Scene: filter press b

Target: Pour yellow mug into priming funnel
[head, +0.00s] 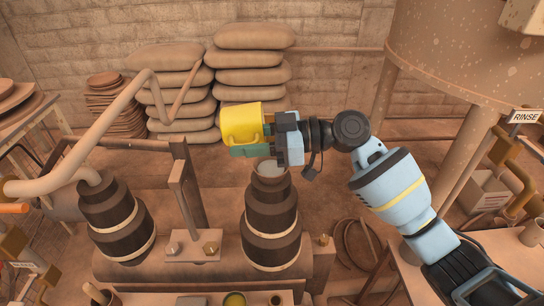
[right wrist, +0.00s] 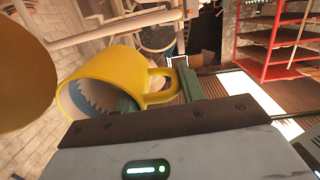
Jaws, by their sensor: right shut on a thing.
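The yellow mug (head: 238,123) is held up in the middle of the head view. It also shows in the right wrist view (right wrist: 120,72), lying over, with its mouth toward the lower left and a pale inside with a jagged pattern. My right gripper (head: 252,148) is shut on the mug at its handle side, with green fingers also in the wrist view (right wrist: 155,92). What looks like the priming funnel (head: 271,168) is a pale round opening on top of the right dark pump body. The mug is above and left of it in the picture, apart from it. No stream shows. My left gripper is out of view.
A second dark pump body (head: 118,220) stands at left, with a thick pipe (head: 110,120) bending above it. An upright bracket (head: 186,195) stands between the pumps. Stacked sacks (head: 252,72) are behind. A large tank (head: 470,45) fills the upper right.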

